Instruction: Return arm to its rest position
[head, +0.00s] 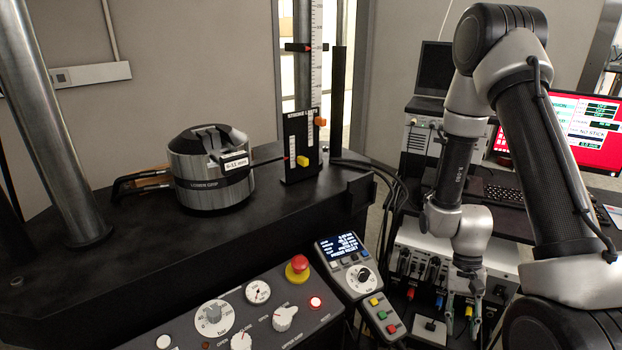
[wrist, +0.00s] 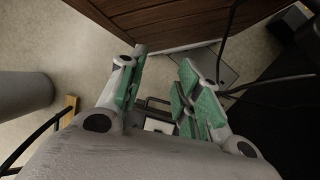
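My arm (head: 545,150) is folded on the right side of the head view, with its forearm hanging down. My gripper (head: 463,318) points downward in front of a white-fronted unit with cables. In the wrist view my gripper (wrist: 163,88) shows green-padded fingers spread apart, with a clear gap between them. Nothing is held. A small grey-white box with a dark square lies beyond the fingers, apart from them.
A black machine bench (head: 330,215) with a metal cylindrical grip (head: 210,168) stands left. A control panel (head: 240,315) with a red emergency button (head: 298,268) and a handset (head: 358,285) are in front. A red-screened monitor (head: 585,130) and a laptop (head: 433,72) stand behind my arm. Cables hang nearby.

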